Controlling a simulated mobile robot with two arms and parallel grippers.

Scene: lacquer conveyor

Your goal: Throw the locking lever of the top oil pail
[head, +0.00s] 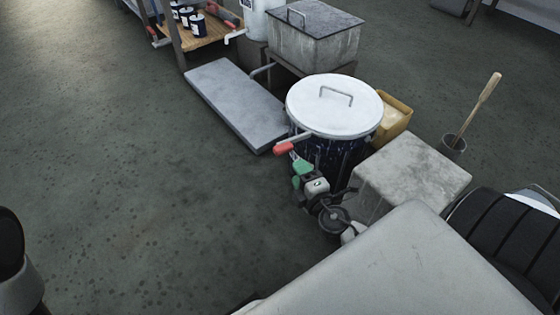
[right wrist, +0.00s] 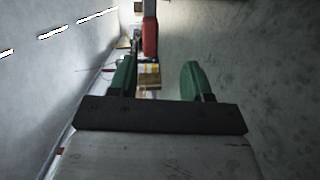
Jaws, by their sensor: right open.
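A dark blue pail (head: 324,152) with a white lid (head: 318,117) and a wire handle on top stands right of centre in the head view. A locking lever with a red grip (head: 285,148) sticks out to the left from near the lid's rim. My right gripper (head: 298,166), with green fingers, is open and empty just below the lever in the picture. In the right wrist view the red grip (right wrist: 150,38) shows ahead, beyond the gap of the open fingers (right wrist: 158,75), apart from them. My left gripper is not in view.
A grey slab (head: 236,102) lies left of the pail. A grey block (head: 412,176) and a yellow bin (head: 394,118) stand to its right. A grey lidded box (head: 315,38) and a wooden shelf (head: 208,35) with small cans are behind. The floor at left is clear.

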